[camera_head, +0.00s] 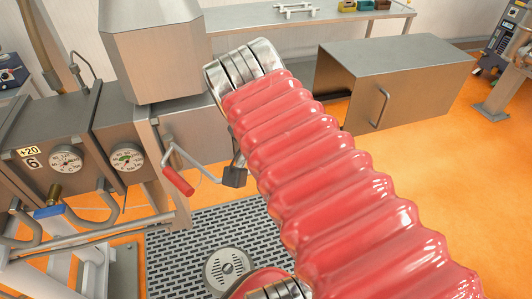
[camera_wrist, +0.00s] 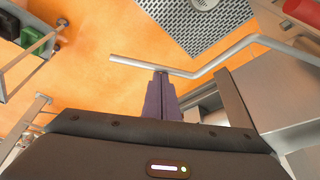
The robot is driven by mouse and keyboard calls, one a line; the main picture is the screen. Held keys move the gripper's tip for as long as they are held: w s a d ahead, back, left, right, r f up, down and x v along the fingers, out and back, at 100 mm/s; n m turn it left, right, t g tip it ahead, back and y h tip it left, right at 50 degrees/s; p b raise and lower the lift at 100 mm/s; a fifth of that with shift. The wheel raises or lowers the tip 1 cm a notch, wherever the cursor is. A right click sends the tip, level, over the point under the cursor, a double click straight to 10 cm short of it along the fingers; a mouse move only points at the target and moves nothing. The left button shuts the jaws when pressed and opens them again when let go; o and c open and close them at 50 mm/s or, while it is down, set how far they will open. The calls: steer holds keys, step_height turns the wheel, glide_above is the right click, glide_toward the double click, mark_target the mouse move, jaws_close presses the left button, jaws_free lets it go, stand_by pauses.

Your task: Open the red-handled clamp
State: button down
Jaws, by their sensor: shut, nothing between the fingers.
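The red handle (camera_head: 178,181) is a short cylinder on a bent grey metal rod (camera_head: 200,168), left of my red ribbed arm in the head view. In the wrist view the red handle (camera_wrist: 301,11) is at the top right corner, and the bent rod (camera_wrist: 225,57) crosses the upper middle. My gripper (camera_wrist: 161,75) is shut and empty. Its dark fingertips overlap the rod in the wrist view, away from the red handle; I cannot tell whether they touch. In the head view my arm hides most of the gripper, and the clamp's body is not clearly seen.
Metal cabinets with gauges (camera_head: 67,159) stand at the left of the head view. A floor grate (camera_head: 190,245) lies below the handle. A steel box with a door handle (camera_head: 395,75) stands behind my arm. Orange floor is open at the right.

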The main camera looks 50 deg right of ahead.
steer(key=shift+s+a+f, duration=0.2)
steer(key=shift+a+f, duration=0.1)
steer(key=shift+a, duration=0.15)
steer(key=v, duration=1.4)
steer(key=shift+d, duration=0.4)
steer(key=shift+w, duration=0.1)
steer(key=w+a+f+n+t+y, duration=0.4)
steer(key=w+a+f+n+t, duration=0.1)
steer(key=w+a+f+n, duration=0.8)
step_height(320, 180, down, 3)
steer(key=n, duration=0.4)
steer(key=shift+w+f, duration=0.2)
steer(key=shift+f, duration=0.05)
